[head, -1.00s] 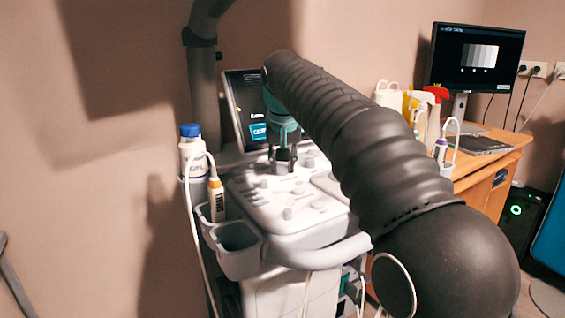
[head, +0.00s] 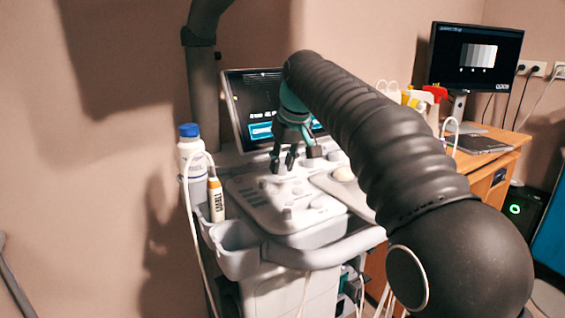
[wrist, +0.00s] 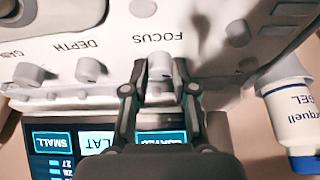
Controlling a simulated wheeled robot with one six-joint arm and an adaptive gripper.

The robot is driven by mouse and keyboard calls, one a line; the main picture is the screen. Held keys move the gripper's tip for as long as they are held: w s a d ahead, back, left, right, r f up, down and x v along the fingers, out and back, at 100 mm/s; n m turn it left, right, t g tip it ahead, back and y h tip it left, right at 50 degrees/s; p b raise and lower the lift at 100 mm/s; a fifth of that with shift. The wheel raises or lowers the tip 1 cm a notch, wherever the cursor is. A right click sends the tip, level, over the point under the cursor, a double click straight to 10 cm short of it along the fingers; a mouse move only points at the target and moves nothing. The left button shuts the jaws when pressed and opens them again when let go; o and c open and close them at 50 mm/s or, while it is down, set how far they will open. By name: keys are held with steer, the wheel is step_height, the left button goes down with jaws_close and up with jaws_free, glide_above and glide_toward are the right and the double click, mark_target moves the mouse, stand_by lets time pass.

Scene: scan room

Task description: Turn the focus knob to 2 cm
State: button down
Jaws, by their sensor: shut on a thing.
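The focus knob (wrist: 160,68) is a small light-grey knob under the label FOCUS on the ultrasound console (head: 270,212). In the wrist view my gripper (wrist: 161,72) has one finger on each side of it and is shut on it. In the head view my gripper (head: 284,163) points down at the back of the panel, and the knob itself cannot be made out there. No pointer or scale on the knob is readable. The console screen (head: 250,100) is lit, but partly hidden by my arm; no focus value is legible.
In the wrist view the DEPTH knob (wrist: 90,70) and GAIN knob (wrist: 32,74) stand to the left. A blue-capped gel bottle (head: 191,155) and an orange-capped bottle (head: 215,198) stand at the console's left side. A desk monitor (head: 475,58) is at the right.

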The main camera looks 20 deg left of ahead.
steer(key=c, duration=0.9)
jaws_free()
steer(key=shift+c, duration=0.2)
steer(key=shift+r, duration=0.1)
steer(key=v, duration=1.1)
steer(key=shift+s+d+r, duration=0.15)
steer(key=shift+s+r, duration=0.05)
steer(key=shift+r, duration=0.15)
